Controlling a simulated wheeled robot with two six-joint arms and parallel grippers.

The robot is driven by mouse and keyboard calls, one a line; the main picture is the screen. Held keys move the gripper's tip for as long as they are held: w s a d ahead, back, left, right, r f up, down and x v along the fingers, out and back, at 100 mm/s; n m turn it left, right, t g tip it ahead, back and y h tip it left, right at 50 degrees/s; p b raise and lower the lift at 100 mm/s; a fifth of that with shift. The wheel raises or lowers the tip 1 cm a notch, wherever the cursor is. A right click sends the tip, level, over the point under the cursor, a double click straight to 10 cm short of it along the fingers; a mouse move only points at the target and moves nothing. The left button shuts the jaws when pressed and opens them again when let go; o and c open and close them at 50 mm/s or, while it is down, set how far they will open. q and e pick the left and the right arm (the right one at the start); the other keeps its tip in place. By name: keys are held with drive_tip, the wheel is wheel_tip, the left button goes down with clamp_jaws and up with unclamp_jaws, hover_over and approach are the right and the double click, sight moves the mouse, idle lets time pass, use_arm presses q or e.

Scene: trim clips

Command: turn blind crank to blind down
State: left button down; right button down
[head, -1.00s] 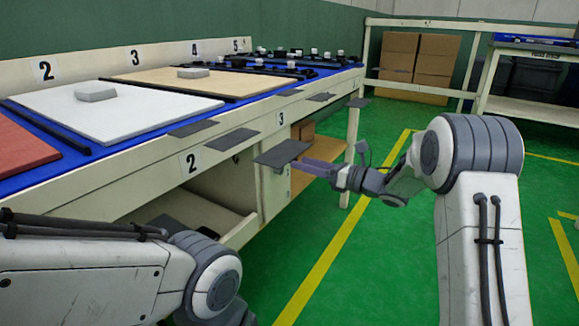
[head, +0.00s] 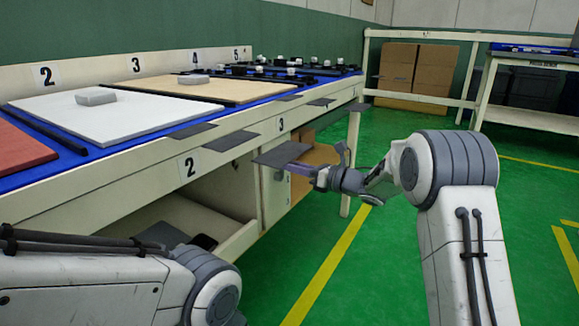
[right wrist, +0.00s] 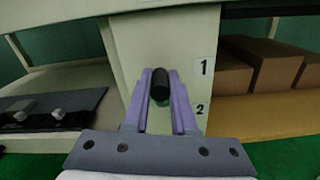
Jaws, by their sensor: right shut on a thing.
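A short black cylinder (right wrist: 159,88), which looks like the crank's handle, stands between the purple fingers of my right gripper (right wrist: 161,74) in the right wrist view. The fingers are shut on it, in front of a pale cabinet post. Labels 1 (right wrist: 204,68) and 2 (right wrist: 200,109) are on the post, right of the handle. In the head view my right gripper (head: 303,169) is at the bench front beside a dark grey flap (head: 283,154), and the handle is hidden. No blind can be made out. My left gripper is out of view; only its arm shows at lower left.
The long bench (head: 95,168) carries a white panel (head: 100,112), a tan panel (head: 210,90) and several dark parts. More grey flaps (head: 230,141) stick out from its front edge. Cardboard boxes (head: 412,75) stand at the back. Green floor on the right is clear.

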drive_tip(key=shift+w+d+f+m+p, duration=0.15)
drive_tip(key=shift+w+d+m+p, duration=0.3)
drive_tip(key=shift+m, duration=0.7)
drive_tip(key=shift+w+d+f+m+p, duration=0.1)
drive_tip(key=shift+w+m+p, duration=0.1)
drive_tip(key=shift+m+p, duration=0.75)
drive_tip(key=shift+w+d+f+m+p, duration=0.15)
drive_tip(key=shift+w+d+m+p, duration=0.15)
drive_tip(key=shift+m, duration=1.1)
drive_tip(key=shift+w, duration=0.1)
drive_tip(key=c, duration=0.7)
unclamp_jaws()
drive_tip(key=shift+c, duration=0.2)
drive_tip(key=p+v, duration=0.3)
drive_tip(key=v, duration=0.7)
drive_tip(key=shift+d+p, duration=0.15)
drive_tip(key=shift+p, duration=0.15)
